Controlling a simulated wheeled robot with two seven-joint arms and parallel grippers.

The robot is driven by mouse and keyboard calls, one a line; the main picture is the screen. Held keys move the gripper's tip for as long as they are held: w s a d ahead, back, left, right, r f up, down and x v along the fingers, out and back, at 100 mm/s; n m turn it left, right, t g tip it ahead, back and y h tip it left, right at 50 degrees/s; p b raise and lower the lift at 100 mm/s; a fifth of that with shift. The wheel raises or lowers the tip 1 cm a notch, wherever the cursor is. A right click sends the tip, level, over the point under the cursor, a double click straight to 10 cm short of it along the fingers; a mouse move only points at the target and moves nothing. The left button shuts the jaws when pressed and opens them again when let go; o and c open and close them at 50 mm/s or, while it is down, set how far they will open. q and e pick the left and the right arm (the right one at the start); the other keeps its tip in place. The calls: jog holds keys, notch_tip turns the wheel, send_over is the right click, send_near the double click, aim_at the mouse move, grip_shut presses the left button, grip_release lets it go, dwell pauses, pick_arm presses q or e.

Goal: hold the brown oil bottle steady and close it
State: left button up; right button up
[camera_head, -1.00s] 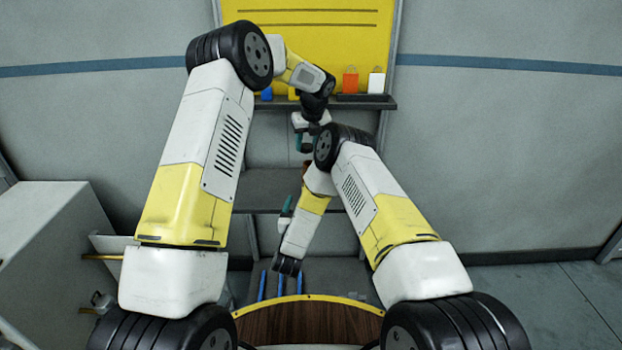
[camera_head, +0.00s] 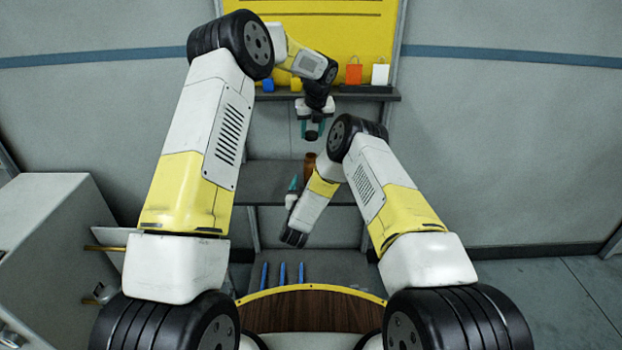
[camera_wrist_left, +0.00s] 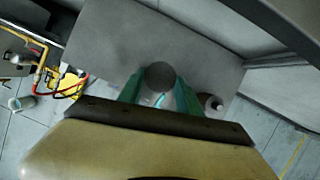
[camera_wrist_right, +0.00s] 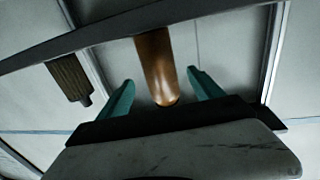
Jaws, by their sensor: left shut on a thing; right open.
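The brown bottle (camera_head: 309,161) stands on the middle shelf, partly hidden by my right arm. In the right wrist view the bottle (camera_wrist_right: 157,65) shows between the teal fingers of my right gripper (camera_wrist_right: 157,92). That gripper is open, with a gap on both sides of the bottle. In the head view its teal finger (camera_head: 293,184) is left of the bottle. My left gripper (camera_head: 312,130) is above the bottle, pointing down, shut on a dark round cap (camera_wrist_left: 160,75). The cap is apart from the bottle.
The middle shelf (camera_head: 262,183) bears the bottle. An upper shelf (camera_head: 367,97) holds a blue block (camera_head: 267,85), an orange bag-shaped item (camera_head: 353,74) and a white one (camera_head: 380,74). Blue pens (camera_head: 283,273) stand lower down. A ribbed brown object (camera_wrist_right: 69,78) is left of the bottle.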

jog(key=w, duration=0.3)
jog(key=w+d, duration=0.1)
jog(key=w, duration=0.1)
jog(key=shift+w, duration=0.3)
jog(key=shift+a, duration=0.1)
grip_shut()
